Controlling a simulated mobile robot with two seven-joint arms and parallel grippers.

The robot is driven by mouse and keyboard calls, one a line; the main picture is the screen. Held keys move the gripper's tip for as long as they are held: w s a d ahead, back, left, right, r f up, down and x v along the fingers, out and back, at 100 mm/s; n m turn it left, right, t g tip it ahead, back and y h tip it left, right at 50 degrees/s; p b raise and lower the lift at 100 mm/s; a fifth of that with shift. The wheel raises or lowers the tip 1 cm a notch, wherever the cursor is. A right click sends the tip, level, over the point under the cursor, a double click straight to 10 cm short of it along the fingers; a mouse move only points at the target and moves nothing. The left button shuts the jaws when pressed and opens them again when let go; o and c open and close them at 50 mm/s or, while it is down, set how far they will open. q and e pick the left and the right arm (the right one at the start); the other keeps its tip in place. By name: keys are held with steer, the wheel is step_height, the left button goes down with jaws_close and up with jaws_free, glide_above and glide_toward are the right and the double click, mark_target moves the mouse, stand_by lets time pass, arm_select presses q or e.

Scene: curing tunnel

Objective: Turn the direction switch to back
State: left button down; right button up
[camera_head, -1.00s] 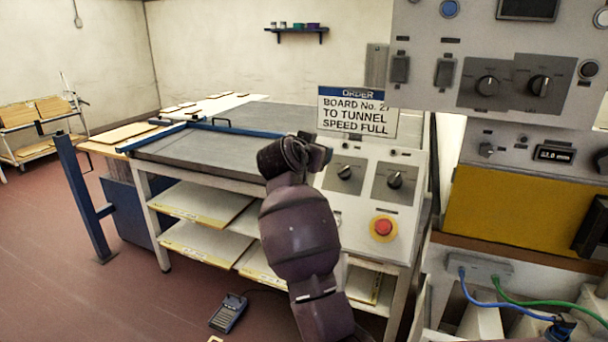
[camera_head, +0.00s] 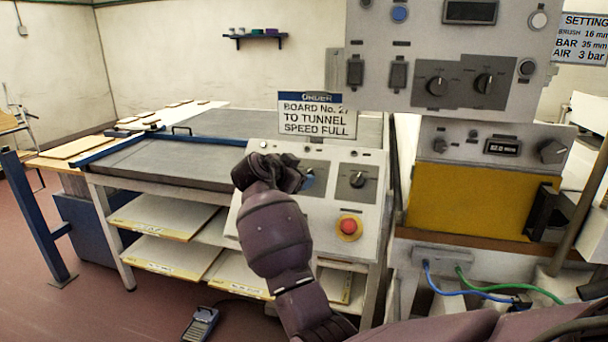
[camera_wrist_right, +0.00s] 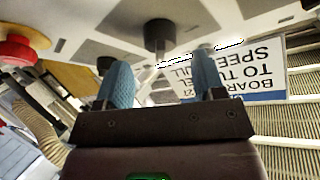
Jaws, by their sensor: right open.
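The sloped control panel (camera_head: 318,212) carries two dark rotary knobs and a red push button (camera_head: 348,226). The right knob (camera_head: 357,180) is in plain sight. The left knob is hidden behind my right gripper (camera_head: 307,181) in the head view. In the right wrist view, a dark knob (camera_wrist_right: 159,34) on a grey plate stands just beyond the two blue fingertips of my right gripper (camera_wrist_right: 160,76). The fingers are open with nothing between them. The knob labels are too small to read, so I cannot tell which is the direction switch. My left gripper is not in view.
An order sign (camera_head: 317,116) stands behind the panel and also shows upside down in the right wrist view (camera_wrist_right: 262,72). An upper console (camera_head: 450,60) with more knobs is at the right. The red button (camera_wrist_right: 22,46) lies left of my fingers in the wrist view.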

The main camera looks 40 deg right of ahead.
steer(key=shift+x, duration=1.7)
steer(key=shift+c, duration=0.3)
